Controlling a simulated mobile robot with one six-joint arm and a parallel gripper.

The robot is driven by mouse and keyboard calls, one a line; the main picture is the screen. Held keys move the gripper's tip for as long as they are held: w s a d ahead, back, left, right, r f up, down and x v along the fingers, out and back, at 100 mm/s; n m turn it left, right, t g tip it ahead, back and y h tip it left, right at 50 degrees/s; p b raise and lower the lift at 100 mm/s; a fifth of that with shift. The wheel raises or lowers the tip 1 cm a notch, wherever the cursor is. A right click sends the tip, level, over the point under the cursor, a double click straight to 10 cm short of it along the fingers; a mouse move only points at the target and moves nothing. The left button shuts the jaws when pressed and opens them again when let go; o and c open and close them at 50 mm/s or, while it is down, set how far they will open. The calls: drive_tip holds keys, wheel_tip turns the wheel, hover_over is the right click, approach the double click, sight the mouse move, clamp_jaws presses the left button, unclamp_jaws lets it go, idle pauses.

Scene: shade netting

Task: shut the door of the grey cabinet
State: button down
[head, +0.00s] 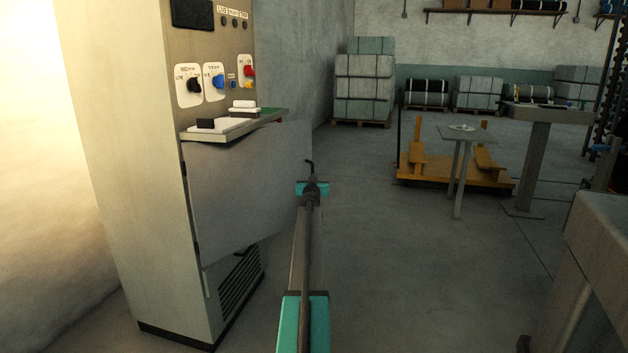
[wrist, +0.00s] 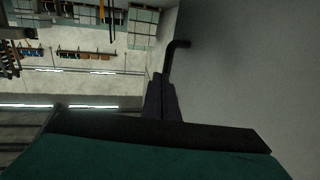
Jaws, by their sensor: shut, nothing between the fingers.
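The grey cabinet (head: 150,190) stands at the left in the head view. Its lower door (head: 245,185) is hinged on the left side and stands swung out from the front, at an angle. A dark bent handle (head: 309,166) is near the door's free edge. In the wrist view the door (wrist: 255,75) fills the right side, with the handle (wrist: 181,44) sticking out from it. My gripper (head: 313,182) is shut and empty at the handle. Its fingers (wrist: 160,92) are close beside the handle's lower part; I cannot tell whether they touch it.
A narrow shelf (head: 235,123) juts out above the door, below the control knobs. A small table (head: 467,132), a yellow pallet-like stand (head: 413,165) and a grey pedestal (head: 530,150) stand farther right. A grey bench (head: 600,235) is at the right edge. The floor between is clear.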

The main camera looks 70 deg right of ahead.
drive_tip(key=s+a+p, duration=0.1)
drive_tip(key=s+a, duration=0.7)
drive_tip(key=a, duration=0.3)
drive_tip(key=shift+a, duration=0.2)
idle(0.5)
drive_tip(key=shift+w, duration=0.1)
